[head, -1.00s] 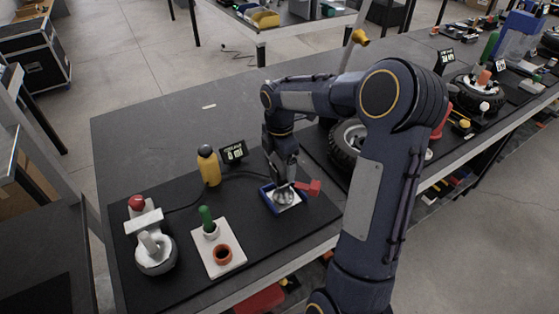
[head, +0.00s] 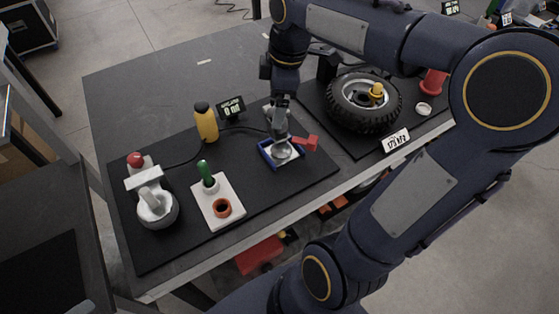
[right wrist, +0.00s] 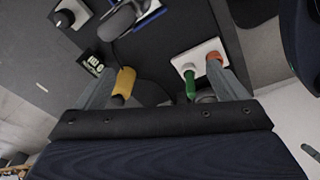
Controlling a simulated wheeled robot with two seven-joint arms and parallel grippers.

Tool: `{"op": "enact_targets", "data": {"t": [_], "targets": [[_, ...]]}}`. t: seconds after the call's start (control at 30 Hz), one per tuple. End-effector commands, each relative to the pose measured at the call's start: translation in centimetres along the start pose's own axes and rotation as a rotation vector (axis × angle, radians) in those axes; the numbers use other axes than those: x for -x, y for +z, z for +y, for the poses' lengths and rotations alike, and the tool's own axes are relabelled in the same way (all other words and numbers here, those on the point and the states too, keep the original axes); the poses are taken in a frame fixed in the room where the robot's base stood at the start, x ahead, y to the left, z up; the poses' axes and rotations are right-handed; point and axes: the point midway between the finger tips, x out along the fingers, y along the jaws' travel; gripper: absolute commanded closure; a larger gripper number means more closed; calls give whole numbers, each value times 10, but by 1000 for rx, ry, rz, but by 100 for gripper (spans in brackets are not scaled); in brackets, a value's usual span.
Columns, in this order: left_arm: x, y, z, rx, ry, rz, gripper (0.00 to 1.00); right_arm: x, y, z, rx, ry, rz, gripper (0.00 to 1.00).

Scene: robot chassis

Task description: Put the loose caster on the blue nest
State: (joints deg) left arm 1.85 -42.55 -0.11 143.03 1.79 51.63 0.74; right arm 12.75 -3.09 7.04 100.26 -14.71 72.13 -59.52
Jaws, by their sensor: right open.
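My right gripper (head: 280,124) is open, just above and behind the caster, pointing down. In the right wrist view its fingers (right wrist: 165,78) stand wide apart with nothing held between them. My left gripper is not in view.
A red handle (head: 306,143) stands at the nest's right side. A yellow bottle (head: 206,123), small display (head: 231,107), white plate (head: 226,190) with green and orange parts, and grey-white device (head: 157,207) stand left.

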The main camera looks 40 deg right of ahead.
Motion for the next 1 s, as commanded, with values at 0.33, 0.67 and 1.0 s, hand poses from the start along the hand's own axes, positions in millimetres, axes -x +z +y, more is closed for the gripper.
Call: {"op": "enact_targets", "data": {"t": [0.33, 0.67, 1.0], "targets": [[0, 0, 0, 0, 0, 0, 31, -28, 5, -164, -924, -46, 367, 7], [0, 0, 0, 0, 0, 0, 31, -43, 4, -189, -1111, -108, 432, 7], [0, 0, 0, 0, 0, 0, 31, -42, 4, -189, -1108, -106, 430, 7]]}}
